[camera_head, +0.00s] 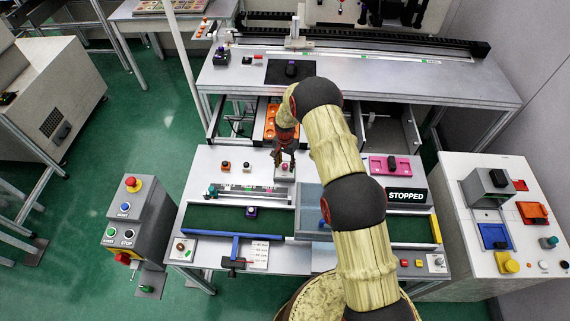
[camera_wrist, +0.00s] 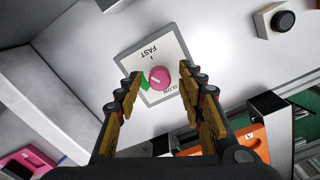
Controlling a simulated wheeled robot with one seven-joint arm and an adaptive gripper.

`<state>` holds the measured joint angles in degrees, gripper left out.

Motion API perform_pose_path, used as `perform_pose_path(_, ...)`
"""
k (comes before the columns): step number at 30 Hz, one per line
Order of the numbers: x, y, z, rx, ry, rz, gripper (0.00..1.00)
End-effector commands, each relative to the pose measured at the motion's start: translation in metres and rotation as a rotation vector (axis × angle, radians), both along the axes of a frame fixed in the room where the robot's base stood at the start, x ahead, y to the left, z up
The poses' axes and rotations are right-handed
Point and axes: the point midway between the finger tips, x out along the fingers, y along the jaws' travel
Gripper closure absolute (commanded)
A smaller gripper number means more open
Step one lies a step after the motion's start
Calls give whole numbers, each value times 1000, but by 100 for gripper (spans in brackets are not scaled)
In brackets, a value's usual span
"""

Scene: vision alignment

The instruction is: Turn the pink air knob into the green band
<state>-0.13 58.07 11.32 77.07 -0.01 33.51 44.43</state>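The pink air knob (camera_wrist: 159,77) is round with a small white mark and sits on a pale plate (camera_wrist: 160,50) lettered FAST and SLOW. The green band (camera_wrist: 145,80) shows beside the knob on its left in the wrist view. The exact direction of the white mark is too small to tell. My gripper (camera_wrist: 160,73) is open, with one finger on each side of the knob, and no contact is clear. In the head view my gripper (camera_head: 284,156) points down just above the knob (camera_head: 285,167), which is partly visible on its small pale plate.
A black button on a white box (camera_wrist: 283,20) stands to the upper right in the wrist view. An orange tray (camera_head: 269,123) lies behind my gripper. A pink panel (camera_head: 390,167) and a STOPPED display (camera_head: 406,196) are to the right, beyond my arm.

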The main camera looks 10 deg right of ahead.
Motion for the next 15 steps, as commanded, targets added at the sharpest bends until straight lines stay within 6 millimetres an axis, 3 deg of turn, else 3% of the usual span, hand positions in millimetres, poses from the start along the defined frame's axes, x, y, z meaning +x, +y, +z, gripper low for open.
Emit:
perform_pose_path(2, 0, 0, 0, 0, 0, 0, 61)
perform_pose_path(15, 0, 0, 0, 0, 0, 0, 86)
